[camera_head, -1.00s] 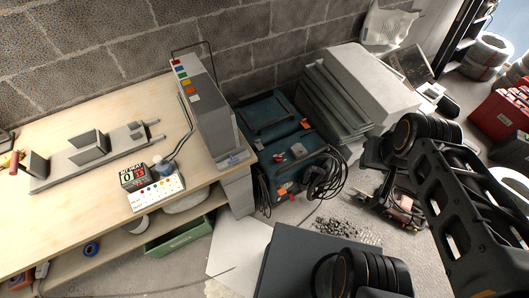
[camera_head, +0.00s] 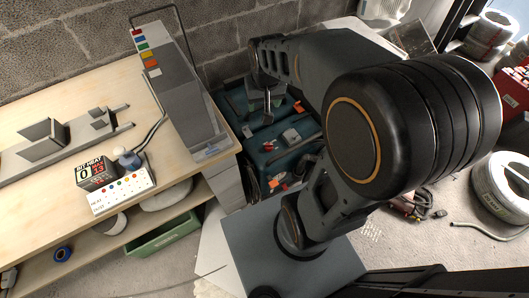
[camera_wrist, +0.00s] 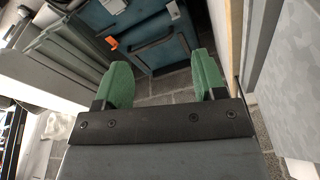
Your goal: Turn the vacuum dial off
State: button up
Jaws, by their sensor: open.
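My gripper (camera_head: 262,112) hangs over the teal machine (camera_head: 300,155), which stands on the floor beside the bench. In the wrist view my gripper (camera_wrist: 164,80) shows two green fingers, wide apart with nothing between them. The teal machine (camera_wrist: 135,22) lies beyond the fingertips, with a dark handle and an orange latch (camera_wrist: 112,42). A small grey fitting (camera_head: 291,135) sits on its top in the head view; I cannot tell whether it is the vacuum dial. No part is clearly readable as that dial, and my arm hides some of the machine.
The wooden bench (camera_head: 70,110) holds a tall grey unit (camera_head: 180,95) and a white control box (camera_head: 122,192) with a numeric display. A green bin (camera_head: 162,236) is below. Grey slabs (camera_wrist: 65,45) stand close beside the machine.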

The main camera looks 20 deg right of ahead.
aim_at(269, 144)
jog(key=w+d+f+m+b, duration=0.1)
jog(key=f+b, duration=0.3)
jog(key=f, duration=0.8)
jog(key=w+d+f+g+b, duration=0.1)
jog(key=w+d+f+b, duration=0.2)
jog(key=f, duration=1)
jog(key=w+d+f+m+g+b, duration=0.1)
jog(key=f+b, duration=0.5)
jog(key=f, duration=0.7)
jog(key=shift+w+d+m, duration=0.15)
jog(key=shift+w+d, duration=0.1)
jog(key=shift+w, duration=0.4)
jog(key=shift+w+d+m, duration=0.15)
jog(key=shift+w+d, duration=0.05)
jog(key=shift+w, duration=0.45)
jog(key=shift+c, duration=0.4)
jog(key=c, duration=0.8)
jog(key=shift+c, duration=0.2)
